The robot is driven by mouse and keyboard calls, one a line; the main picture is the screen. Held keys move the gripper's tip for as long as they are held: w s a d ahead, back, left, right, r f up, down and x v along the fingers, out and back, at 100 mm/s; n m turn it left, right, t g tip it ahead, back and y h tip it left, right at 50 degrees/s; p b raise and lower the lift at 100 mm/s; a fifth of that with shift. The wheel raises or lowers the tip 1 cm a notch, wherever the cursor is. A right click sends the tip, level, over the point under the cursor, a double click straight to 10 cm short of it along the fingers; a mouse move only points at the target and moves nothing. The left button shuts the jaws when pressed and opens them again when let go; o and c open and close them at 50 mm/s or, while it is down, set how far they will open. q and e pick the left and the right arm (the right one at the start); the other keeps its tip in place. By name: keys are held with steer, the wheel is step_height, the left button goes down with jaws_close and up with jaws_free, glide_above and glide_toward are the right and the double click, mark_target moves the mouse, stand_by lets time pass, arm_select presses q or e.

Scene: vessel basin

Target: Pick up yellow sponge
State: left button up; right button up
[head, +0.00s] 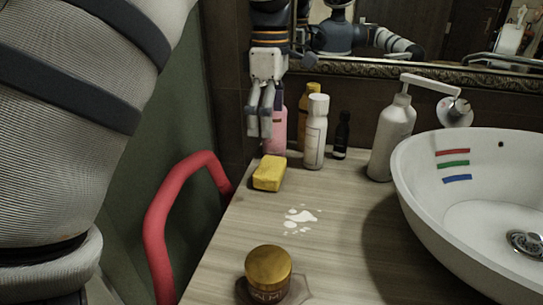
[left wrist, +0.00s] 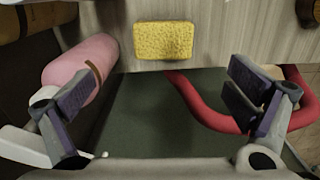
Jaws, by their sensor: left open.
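The yellow sponge (head: 269,173) lies flat on the wooden counter, near its left edge, in the head view. In the left wrist view the sponge (left wrist: 163,40) shows at the top middle, beyond and between the two fingers. My left gripper (head: 260,122) hangs above and behind the sponge, in front of the pink bottle. In the left wrist view my left gripper (left wrist: 160,95) has its fingers wide apart with nothing between them. The sponge is fully visible and untouched. My right gripper is not seen.
A pink bottle (head: 279,130), a white bottle (head: 315,135) and a dark bottle (head: 342,137) stand behind the sponge. A soap dispenser (head: 390,140) and white basin (head: 470,190) are right. A jar (head: 268,272) stands in front. A red rail (head: 157,225) runs left.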

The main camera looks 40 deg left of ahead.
mark_target(270, 166)
arm_select(q)
steer(key=f, duration=1.1)
steer(key=shift+s+d+f, duration=0.2)
steer(key=shift+s+f, duration=0.05)
steer(key=shift+f, duration=0.15)
steer(key=c, duration=0.8)
